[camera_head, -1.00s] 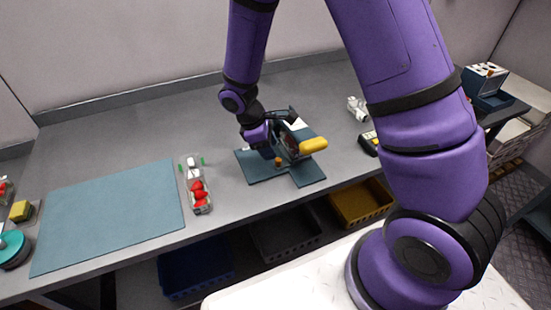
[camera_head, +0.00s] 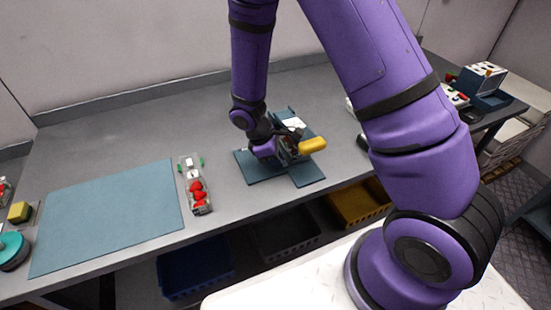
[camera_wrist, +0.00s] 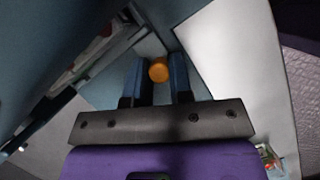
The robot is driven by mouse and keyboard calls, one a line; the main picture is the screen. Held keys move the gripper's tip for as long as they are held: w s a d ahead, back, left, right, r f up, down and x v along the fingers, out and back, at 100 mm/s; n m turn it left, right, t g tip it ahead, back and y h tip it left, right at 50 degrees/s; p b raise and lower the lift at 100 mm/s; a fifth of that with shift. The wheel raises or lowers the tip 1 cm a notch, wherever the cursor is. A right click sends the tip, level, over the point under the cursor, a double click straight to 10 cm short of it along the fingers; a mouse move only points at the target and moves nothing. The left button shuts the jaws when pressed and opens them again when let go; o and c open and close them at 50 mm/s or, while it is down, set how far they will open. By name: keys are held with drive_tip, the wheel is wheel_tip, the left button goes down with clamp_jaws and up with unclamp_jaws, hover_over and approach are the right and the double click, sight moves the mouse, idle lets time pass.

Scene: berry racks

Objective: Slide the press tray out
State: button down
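The press stands on a blue base plate (camera_head: 307,176) near the middle of the bench, with a yellow handle (camera_head: 312,145) sticking out at its right. My gripper (camera_head: 281,150) is at the press's near left side, and its fingertips are hard to make out in the head view. In the wrist view my two blue fingers (camera_wrist: 158,75) are apart, with a round orange knob (camera_wrist: 158,70) between their tips. I cannot tell whether they touch it. The knob is hidden behind my gripper in the head view. The tray itself is mostly hidden inside the press.
A clear punnet with red berries (camera_head: 199,200) stands left of the press. A blue mat (camera_head: 108,215) lies farther left, empty. A yellow block (camera_head: 19,212) and a teal round object (camera_head: 12,249) are at the far left. Blue (camera_head: 195,268) and yellow (camera_head: 357,203) bins sit below the bench.

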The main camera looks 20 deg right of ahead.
sight(250, 177)
drive_tip(key=a, duration=0.9)
drive_tip(key=shift+a, duration=0.2)
drive_tip(key=c, duration=1)
unclamp_jaws()
drive_tip(key=shift+a, duration=0.15)
drive_tip(key=v, duration=1.1)
